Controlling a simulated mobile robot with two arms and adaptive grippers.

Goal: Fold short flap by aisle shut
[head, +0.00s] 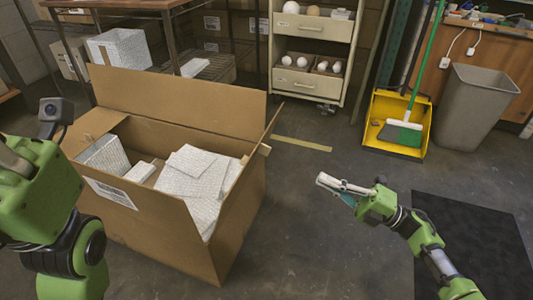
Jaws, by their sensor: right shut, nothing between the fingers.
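A large open cardboard box (240,225) stands on the floor at left centre. Its short flap on the right (265,131), beside the open floor, stands up and shows nearly edge-on. The long back flap (180,104) stands upright. White speckled packets (195,174) fill much of the box. My right gripper (322,180) is shut and empty, over the floor to the right of the box and apart from the flap. My left arm is at the left edge; its fingers are out of view.
Clear floor (305,240) lies between the box and a dark mat (480,250). A drawer cart (312,60) with white bulbs stands behind. A yellow dustpan (397,125), a green broom (402,133) and a grey bin (477,105) are at the back right.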

